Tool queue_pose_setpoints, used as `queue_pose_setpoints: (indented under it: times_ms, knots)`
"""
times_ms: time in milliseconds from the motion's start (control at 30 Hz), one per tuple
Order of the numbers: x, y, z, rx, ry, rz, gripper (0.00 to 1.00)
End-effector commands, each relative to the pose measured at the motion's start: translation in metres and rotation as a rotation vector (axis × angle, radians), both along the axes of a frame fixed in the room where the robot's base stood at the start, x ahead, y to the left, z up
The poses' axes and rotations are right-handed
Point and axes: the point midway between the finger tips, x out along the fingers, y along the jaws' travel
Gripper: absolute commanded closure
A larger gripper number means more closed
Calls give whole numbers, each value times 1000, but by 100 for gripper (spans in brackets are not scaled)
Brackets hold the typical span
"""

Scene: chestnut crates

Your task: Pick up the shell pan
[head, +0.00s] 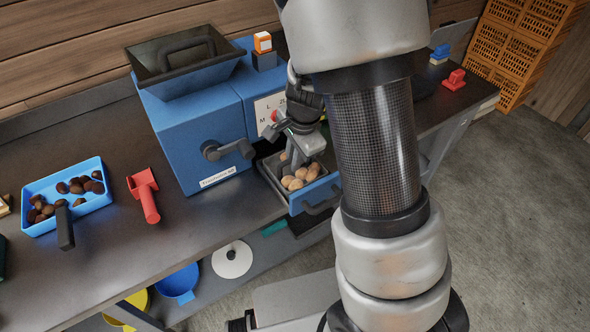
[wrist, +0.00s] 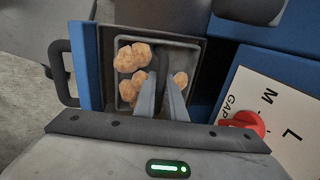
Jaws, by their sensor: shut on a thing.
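The shell pan (wrist: 128,89) is a small grey tray with several tan nut-like pieces in it. It sits inside the pulled-out blue drawer (wrist: 84,65) of the blue machine (head: 195,135). In the head view, the tan pieces (head: 295,180) show in the drawer below my gripper (head: 297,158). My gripper points down into the pan, and its fingers (wrist: 164,85) are shut on a dark upright part at the pan's middle, seemingly its grip. I cannot tell whether the pan is lifted off the drawer floor.
A black hopper (head: 182,60) tops the machine, with a crank (head: 228,150) on its front. A blue tray of chestnuts (head: 70,205) and a red scoop (head: 146,192) lie left on the dark bench. Orange crates (head: 515,50) stand at back right. The floor at right is clear.

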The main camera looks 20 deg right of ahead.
Motion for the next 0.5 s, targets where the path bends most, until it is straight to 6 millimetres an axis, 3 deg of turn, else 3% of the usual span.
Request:
queue_pose_setpoints:
  times_ms: [333,500]
  knots:
    - [1,0,4,0,-2,1,100]
    - [1,1,21,2,-3,1,100]
